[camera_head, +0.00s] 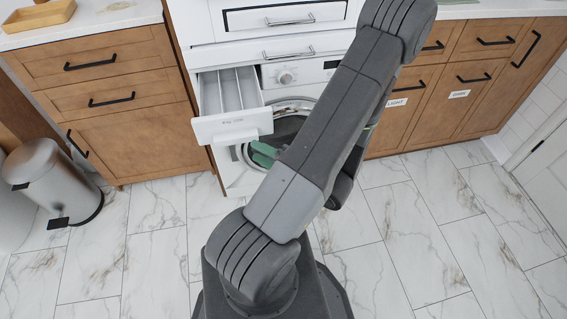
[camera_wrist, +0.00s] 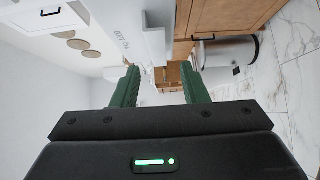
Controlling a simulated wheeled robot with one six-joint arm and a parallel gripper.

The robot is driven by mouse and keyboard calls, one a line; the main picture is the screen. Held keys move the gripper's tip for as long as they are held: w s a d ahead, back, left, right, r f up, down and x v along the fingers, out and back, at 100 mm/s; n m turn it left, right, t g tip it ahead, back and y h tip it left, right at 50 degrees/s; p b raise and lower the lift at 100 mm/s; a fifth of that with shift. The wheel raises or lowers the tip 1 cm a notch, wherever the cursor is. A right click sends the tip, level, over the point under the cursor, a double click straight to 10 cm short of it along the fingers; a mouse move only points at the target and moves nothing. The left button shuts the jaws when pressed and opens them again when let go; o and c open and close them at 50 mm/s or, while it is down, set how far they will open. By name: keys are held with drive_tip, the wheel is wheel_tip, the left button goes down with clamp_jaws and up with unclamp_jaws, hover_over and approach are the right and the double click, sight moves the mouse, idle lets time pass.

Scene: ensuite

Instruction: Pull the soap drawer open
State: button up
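The soap drawer (camera_head: 232,127) is a white compartmented tray pulled well out of the upper left of the white washing machine (camera_head: 240,178). Its front carries small lettering. My gripper (camera_head: 261,154) has green fingers and sits just below and to the right of the drawer front; my arm hides part of it. In the wrist view my gripper (camera_wrist: 160,82) has its two fingers wide apart with no thing clearly held. White machine parts (camera_wrist: 152,40) show beyond the fingertips there; whether a finger touches the drawer I cannot tell.
A wooden cabinet (camera_head: 130,135) stands left of the machine, with a pedal bin (camera_head: 52,175) beside it. More wooden cabinets (camera_head: 460,95) stand to the right, some labelled. The marble tile floor (camera_head: 150,240) is clear in front.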

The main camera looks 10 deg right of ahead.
sight(237, 142)
drive_tip(key=v, duration=0.7)
drive_tip(key=shift+p, duration=0.3)
drive_tip(key=b+x, duration=0.1)
drive_tip(key=x, duration=1.2)
drive_tip(key=shift+w+a, duration=0.25)
drive_tip(key=shift+a, duration=0.05)
idle(0.4)
